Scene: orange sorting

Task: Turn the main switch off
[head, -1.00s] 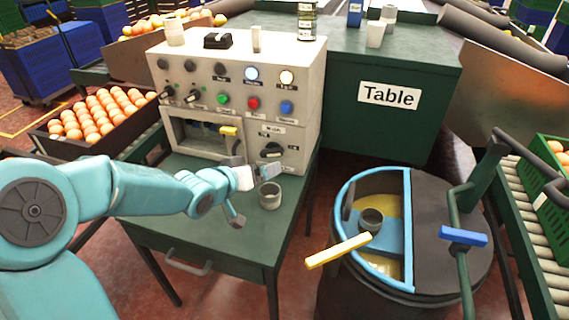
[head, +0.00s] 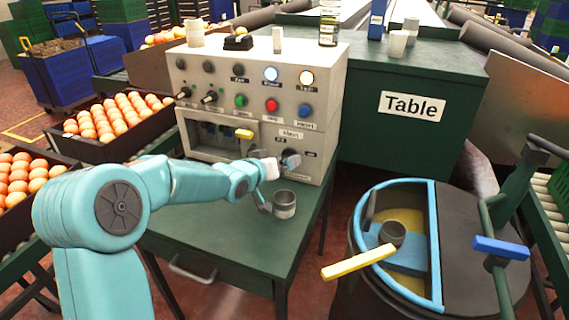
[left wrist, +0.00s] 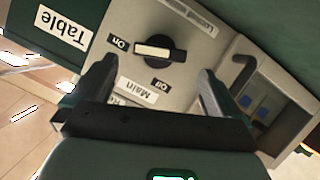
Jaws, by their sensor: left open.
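The main switch is a black rotary knob with a pale bar, on the lower right of the grey control panel; it shows in the left wrist view (left wrist: 172,47). The bar's long axis lines up toward the "On" label (left wrist: 119,43). The "Off" label (left wrist: 160,85) and "Main" label (left wrist: 135,91) lie below the knob in that picture. In the head view, my left gripper (head: 277,165) is close in front of the switch and partly covers it. In the left wrist view, its fingers are apart and empty, one on each side of the switch's line. My right gripper is not in view.
The control panel (head: 335,100) has several other buttons and knobs, and a yellow-handled lever (head: 244,134). A grey cup (head: 284,207) stands on the green table (head: 225,232) just below my gripper. A round bin (head: 362,215) with a yellow handle stands to the right.

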